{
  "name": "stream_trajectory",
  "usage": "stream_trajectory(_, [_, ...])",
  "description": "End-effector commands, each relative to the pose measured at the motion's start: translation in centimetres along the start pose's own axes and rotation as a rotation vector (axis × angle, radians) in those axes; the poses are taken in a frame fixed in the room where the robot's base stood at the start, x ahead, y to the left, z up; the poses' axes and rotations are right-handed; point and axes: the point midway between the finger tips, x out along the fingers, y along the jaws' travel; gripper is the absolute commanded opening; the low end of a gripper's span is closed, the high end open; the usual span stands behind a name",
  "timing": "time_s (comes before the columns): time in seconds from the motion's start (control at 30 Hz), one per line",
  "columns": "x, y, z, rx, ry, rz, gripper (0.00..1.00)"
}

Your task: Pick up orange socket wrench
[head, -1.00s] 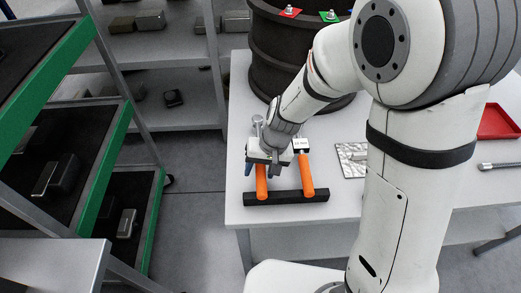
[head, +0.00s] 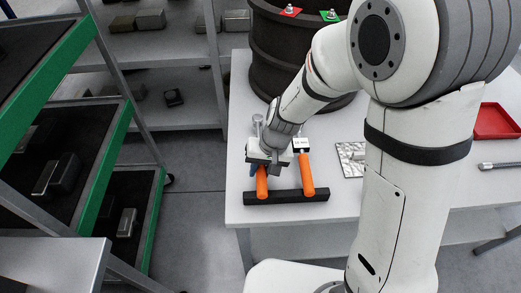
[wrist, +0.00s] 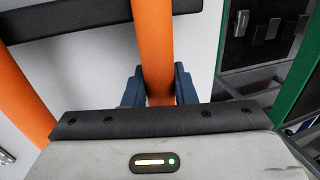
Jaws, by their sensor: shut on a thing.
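The orange socket wrench (head: 262,185) lies at the left on the white table, its lower handle on a black bar rack (head: 290,197). My gripper (head: 264,169) is shut on its orange handle. In the wrist view, the blue fingers (wrist: 157,92) stand on both sides of the handle (wrist: 152,40). My gripper and wrist hide part of the wrench in the head view. A round metal end (head: 257,119) shows beyond my wrist.
A second orange-handled tool (head: 306,175) with a white label lies close to the right on the same rack. A silver plate (head: 351,158), a red tray (head: 496,121) and a dark drum (head: 275,50) are on the table (head: 270,217). Green-edged shelves (head: 105,180) stand left.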

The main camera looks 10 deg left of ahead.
Motion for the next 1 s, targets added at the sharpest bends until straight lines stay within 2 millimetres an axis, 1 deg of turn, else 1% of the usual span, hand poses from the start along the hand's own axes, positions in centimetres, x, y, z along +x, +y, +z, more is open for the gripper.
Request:
stream_trajectory(0.17, [-0.2, -0.1, -0.1, 0.000, 0.002, -0.001, 0.00])
stream_trajectory(0.27, [-1.0, -0.3, -0.1, -0.001, 0.004, -0.002, 0.00])
stream_trajectory(0.6, [-7.3, -1.9, -0.1, -0.002, 0.007, -0.002, 0.00])
stream_trajectory(0.7, [-8.6, -2.3, -0.1, -0.001, 0.005, -0.001, 0.00])
stream_trajectory(0.83, [-9.6, -2.5, -0.1, 0.001, 0.004, -0.001, 0.00])
stream_trajectory(1.0, [-9.8, -2.6, -0.1, 0.002, 0.003, 0.000, 0.00])
